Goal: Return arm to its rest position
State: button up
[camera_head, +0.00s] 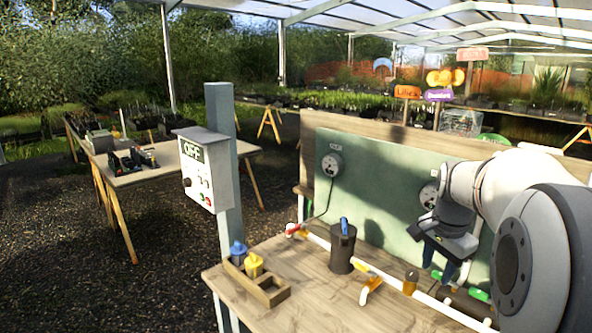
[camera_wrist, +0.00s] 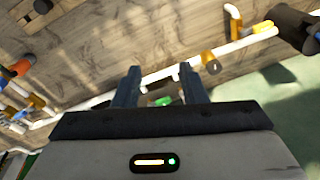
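My arm (camera_head: 525,190) reaches in from the right in the head view and bends down over the right part of the wooden workbench. My gripper (camera_head: 443,268) points down in front of the green panel (camera_head: 385,185). In the wrist view, my gripper (camera_wrist: 161,72) shows its two dark blue fingers spread apart, with nothing held between them. A white pipe (camera_wrist: 160,74) and a green part (camera_wrist: 163,101) show beyond the gap. The fingertips seem to be above the bench, but the exact height is hard to tell.
A wooden tray (camera_head: 262,288) holds blue and yellow pieces. A control box (camera_head: 205,170) reading OFF hangs on a post.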

jog(key=s+a+f+n, duration=0.2)
jog(key=s+a+n, duration=0.4)
jog(key=s+a, duration=0.2)
jog(key=s+a+f+n+t, duration=0.1)
jog(key=s+a+f+n, duration=0.1)
jog(key=s+a+n, duration=0.5)
jog(key=s+a, duration=0.1)
jog(key=s, duration=0.2)
jog(key=shift+s+a+f+t+y, duration=0.25)
jog(key=shift+s+a+t+y, duration=0.05)
jog(key=shift+s+y, duration=0.1)
